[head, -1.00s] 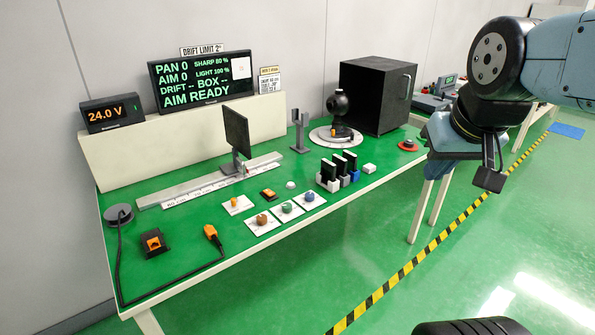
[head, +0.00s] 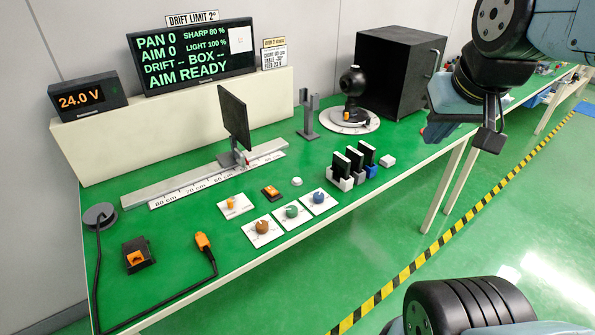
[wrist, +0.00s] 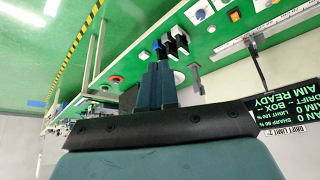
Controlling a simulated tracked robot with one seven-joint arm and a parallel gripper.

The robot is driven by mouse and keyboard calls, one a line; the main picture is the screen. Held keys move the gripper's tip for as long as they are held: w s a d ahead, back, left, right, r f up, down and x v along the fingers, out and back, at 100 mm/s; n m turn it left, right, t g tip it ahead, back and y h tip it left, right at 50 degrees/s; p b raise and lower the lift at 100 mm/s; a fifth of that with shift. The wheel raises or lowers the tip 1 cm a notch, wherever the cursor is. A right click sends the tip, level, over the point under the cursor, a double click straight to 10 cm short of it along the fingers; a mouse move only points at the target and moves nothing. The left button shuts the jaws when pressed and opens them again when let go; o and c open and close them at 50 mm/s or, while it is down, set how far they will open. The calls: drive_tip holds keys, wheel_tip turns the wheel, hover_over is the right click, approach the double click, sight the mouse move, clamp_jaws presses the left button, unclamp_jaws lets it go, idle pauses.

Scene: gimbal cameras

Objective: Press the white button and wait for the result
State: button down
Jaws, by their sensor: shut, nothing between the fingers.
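My gripper (head: 437,131) is at the right in the head view, in front of the bench and well apart from the button. Its shut, empty fingers (wrist: 158,72) show in the wrist view. A display (head: 192,57) reads PAN 0, AIM 0, SHARP 80 %, LIGHT 100 %, DRIFT --, BOX --, AIM READY.
Three knobs (head: 291,211) line the bench front, with black plates in holders (head: 348,168) to their right. A dark screen (head: 234,117) stands on a scale rail (head: 190,187). A black camera ball (head: 352,80) stands on a turntable beside a black box (head: 385,65). A cabled orange plug (head: 203,242) lies front left.

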drive_tip(key=w+a+f+h, duration=0.1)
drive_tip(key=w+a+f, duration=0.15)
drive_tip(key=w, duration=1.05)
drive_tip(key=m+t+y, duration=0.1)
drive_tip(key=y, duration=0.6)
hover_over(299, 180)
wheel_tip(299, 180, down, 22)
drive_tip(key=shift+f, duration=0.25)
drive_tip(key=shift+f, duration=0.1)
drive_tip(key=shift+f, duration=4.3)
drive_tip(key=shift+f, duration=0.2)
drive_tip(key=shift+s+f, duration=0.1)
drive_tip(key=shift+f, duration=0.1)
